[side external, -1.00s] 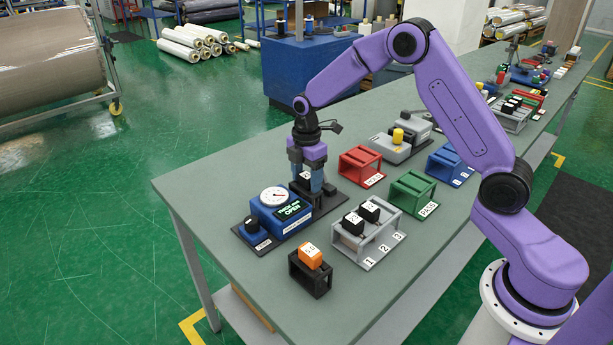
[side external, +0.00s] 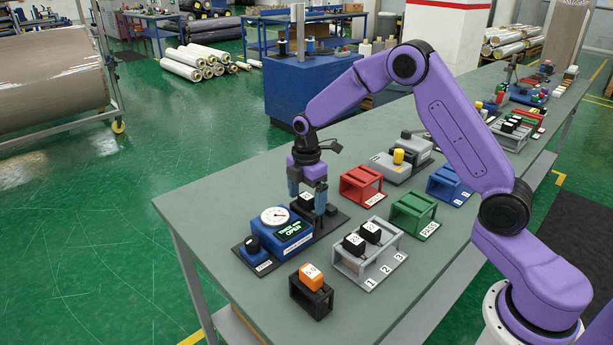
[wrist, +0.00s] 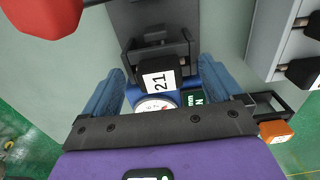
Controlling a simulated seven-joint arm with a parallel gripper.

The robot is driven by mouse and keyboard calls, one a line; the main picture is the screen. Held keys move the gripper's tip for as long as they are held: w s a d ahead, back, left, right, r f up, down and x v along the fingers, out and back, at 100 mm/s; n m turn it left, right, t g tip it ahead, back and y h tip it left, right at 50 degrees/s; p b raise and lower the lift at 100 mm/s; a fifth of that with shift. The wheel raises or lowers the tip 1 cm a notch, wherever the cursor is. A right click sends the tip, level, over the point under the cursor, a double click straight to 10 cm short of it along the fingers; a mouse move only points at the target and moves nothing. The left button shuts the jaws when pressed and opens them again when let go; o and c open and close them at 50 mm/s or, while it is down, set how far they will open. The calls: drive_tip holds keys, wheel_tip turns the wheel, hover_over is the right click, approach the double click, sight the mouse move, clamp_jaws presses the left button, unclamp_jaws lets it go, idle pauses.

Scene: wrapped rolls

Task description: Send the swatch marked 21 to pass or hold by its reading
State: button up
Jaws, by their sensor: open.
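The black swatch marked 21 (wrist: 158,82) sits at the black holder (wrist: 158,50) of the blue thickness gauge (side external: 284,233). My gripper (side external: 307,203) is open over it, with one blue finger on each side and a gap to both in the wrist view (wrist: 160,92). The gauge has a round dial, and its display reads OPEN; both are partly hidden in the wrist view. A green rack marked PASS (side external: 413,212) and a red rack (side external: 362,183), its label hard to read, stand to the right of the gauge.
A grey rack numbered 1, 2, 3 (side external: 370,262) holds two black swatches. An orange block sits in a black stand (side external: 312,295) in front. A blue rack (side external: 450,184) and a grey device with a yellow knob (side external: 395,166) stand farther back.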

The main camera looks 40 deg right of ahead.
wheel_tip(320, 180, up, 16)
drive_tip(key=s+a+r+m, duration=0.1)
drive_tip(key=s+a, duration=0.5)
drive_tip(key=s, duration=0.3)
drive_tip(key=s+d+f+m, duration=0.1)
drive_tip(key=s+f+m, duration=0.1)
drive_tip(key=s, duration=1.1)
drive_tip(key=s+d+f+m, duration=0.2)
drive_tip(key=s+f, duration=0.1)
drive_tip(key=s, duration=1.1)
drive_tip(key=shift+s+f, duration=0.25)
drive_tip(key=shift+f, duration=0.15)
drive_tip(key=shift+s+d+f, duration=0.1)
drive_tip(key=shift+s+f, duration=0.05)
drive_tip(key=shift+s, duration=0.2)
drive_tip(key=shift+c, duration=1.3)
drive_tip(key=shift+w+m, duration=0.1)
drive_tip(key=shift+m, duration=0.2)
